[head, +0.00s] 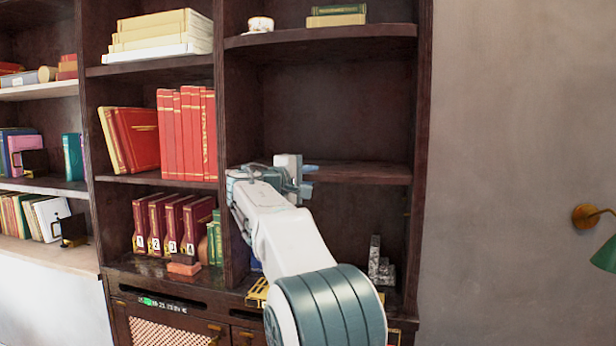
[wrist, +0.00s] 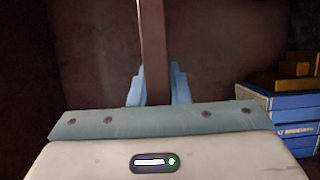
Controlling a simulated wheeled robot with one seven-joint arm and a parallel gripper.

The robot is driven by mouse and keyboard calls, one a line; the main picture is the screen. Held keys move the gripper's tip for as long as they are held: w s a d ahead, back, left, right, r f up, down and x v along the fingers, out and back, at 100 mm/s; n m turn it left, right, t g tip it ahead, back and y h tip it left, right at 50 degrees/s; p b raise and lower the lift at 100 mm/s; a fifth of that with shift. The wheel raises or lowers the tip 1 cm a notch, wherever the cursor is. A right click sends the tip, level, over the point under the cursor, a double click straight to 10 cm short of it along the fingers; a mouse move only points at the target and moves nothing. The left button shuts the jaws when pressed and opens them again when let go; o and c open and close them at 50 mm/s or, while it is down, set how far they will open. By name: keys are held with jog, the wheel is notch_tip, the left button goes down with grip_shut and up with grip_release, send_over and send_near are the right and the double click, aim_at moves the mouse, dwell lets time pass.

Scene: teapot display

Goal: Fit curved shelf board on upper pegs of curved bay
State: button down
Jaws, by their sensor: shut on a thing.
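The dark brown curved shelf board (head: 365,173) lies roughly level across the middle height of the right-hand curved bay (head: 340,105). Its right end is close to the bay's right side. My gripper is shut on the board's front edge. The pegs cannot be made out, so I cannot tell whether the board touches them.
A fixed upper shelf (head: 330,38) holds green books (head: 336,15). Red books (head: 186,133) fill the bay to the left. A grey bookend-like object (head: 378,262) stands at the bay's lower right. Blue boxes or books (wrist: 285,118) show in the wrist view. The space above the board is clear.

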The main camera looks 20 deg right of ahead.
jog(key=shift+w+d+r, duration=0.15)
jog(key=shift+w+d, duration=0.3)
jog(key=shift+w, duration=0.1)
jog(key=c, duration=1.3)
grip_release()
jog(key=shift+f, duration=0.25)
jog(key=b+v, duration=0.5)
jog(key=v, duration=0.9)
jog(key=shift+r, duration=0.2)
